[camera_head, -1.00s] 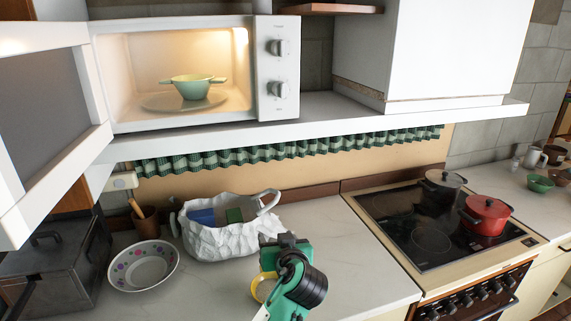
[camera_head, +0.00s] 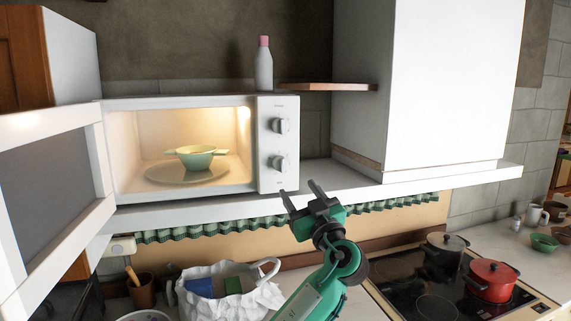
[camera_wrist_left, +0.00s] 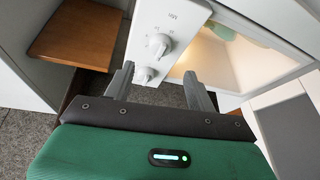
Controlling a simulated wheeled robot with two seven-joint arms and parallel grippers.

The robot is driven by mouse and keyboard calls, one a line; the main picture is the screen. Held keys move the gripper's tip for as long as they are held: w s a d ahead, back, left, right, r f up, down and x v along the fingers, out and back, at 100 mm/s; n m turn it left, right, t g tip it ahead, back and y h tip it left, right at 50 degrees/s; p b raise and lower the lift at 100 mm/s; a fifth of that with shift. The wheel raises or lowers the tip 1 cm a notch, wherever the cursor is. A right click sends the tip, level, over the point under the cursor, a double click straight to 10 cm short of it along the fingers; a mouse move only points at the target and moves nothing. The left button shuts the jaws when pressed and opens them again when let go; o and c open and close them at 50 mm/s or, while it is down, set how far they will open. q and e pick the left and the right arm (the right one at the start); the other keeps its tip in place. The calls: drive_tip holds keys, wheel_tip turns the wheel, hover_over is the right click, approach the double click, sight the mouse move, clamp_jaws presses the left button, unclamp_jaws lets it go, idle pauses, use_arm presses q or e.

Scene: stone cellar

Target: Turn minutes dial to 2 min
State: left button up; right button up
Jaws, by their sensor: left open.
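The white microwave (camera_head: 180,101) stands on the shelf with its door (camera_head: 52,180) open to the left. Its control panel (camera_head: 279,106) carries an upper dial (camera_head: 281,126) and a lower dial (camera_head: 281,163). My left gripper (camera_head: 302,192) is open and empty, just below and right of the lower dial, apart from it. In the left wrist view the panel shows a larger dial (camera_wrist_left: 159,43) and a smaller one (camera_wrist_left: 145,74) between the fingers. A small label there seems to read "Min"; the dial marks are too small to read.
A pale green pot (camera_head: 196,158) sits in the lit microwave. A bottle (camera_head: 264,66) stands on top of it. A wooden shelf (camera_head: 330,87) and white hood (camera_head: 440,80) are to the right. The microwave's shelf edge (camera_head: 400,200) lies beside my gripper.

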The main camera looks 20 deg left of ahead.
sight(284, 170)
use_arm(q)
drive_tip(key=p+x, duration=0.4)
drive_tip(key=x, duration=0.4)
drive_tip(key=shift+w+r, duration=0.1)
drive_tip(key=shift+r, duration=0.05)
drive_tip(key=shift+w+a+p, duration=0.25)
drive_tip(key=shift+a+p, duration=0.05)
drive_tip(key=c, duration=1)
